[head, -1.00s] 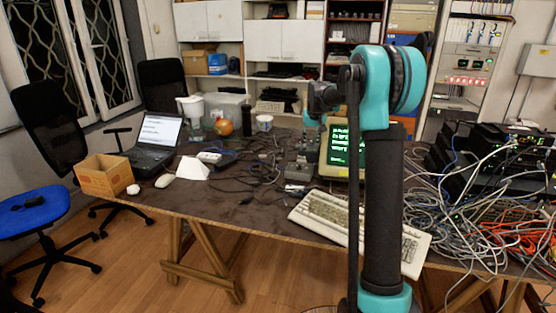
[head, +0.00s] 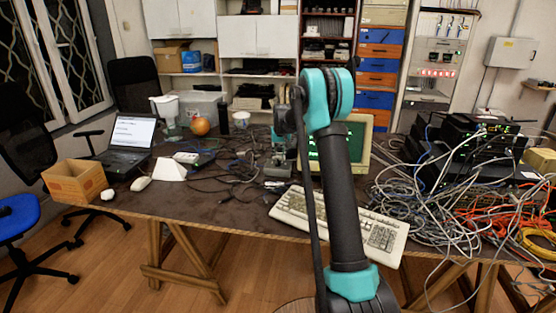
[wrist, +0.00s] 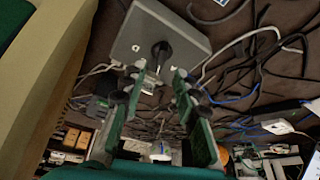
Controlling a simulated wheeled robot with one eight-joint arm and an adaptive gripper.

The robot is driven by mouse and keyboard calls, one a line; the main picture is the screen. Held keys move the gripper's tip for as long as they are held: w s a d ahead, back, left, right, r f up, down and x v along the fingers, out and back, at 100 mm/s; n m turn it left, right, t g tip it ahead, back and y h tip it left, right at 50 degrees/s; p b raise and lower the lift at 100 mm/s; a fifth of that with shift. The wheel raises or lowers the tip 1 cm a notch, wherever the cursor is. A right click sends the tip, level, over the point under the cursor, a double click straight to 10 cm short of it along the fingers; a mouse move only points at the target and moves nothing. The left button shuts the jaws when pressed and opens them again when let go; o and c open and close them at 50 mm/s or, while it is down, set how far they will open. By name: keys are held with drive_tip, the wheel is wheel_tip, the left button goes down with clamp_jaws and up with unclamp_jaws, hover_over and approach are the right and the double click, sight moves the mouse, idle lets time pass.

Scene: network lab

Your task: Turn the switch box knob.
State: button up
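The switch box is a small grey box (wrist: 180,22) at the top of the wrist view, with a black knob (wrist: 161,52) on its face. In the head view the switch box (head: 277,170) sits on the dark table, left of the green-text monitor and behind the keyboard. My gripper (wrist: 160,76) is open and empty. Its two fingers point toward the knob, which shows just beyond and between the fingertips. I cannot tell whether they touch it. In the head view my arm partly covers the monitor and keyboard, and the fingertips are hard to make out.
The monitor (head: 357,150) stands close right of the switch box. The keyboard (head: 382,236) lies in front. Loose cables (wrist: 262,62) spread around the box. A large cable tangle (head: 425,200) and network gear (head: 480,135) fill the right side.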

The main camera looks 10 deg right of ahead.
sight(278, 160)
drive_tip(key=shift+x, duration=1.95)
drive_tip(key=shift+c, duration=0.3)
clamp_jaws()
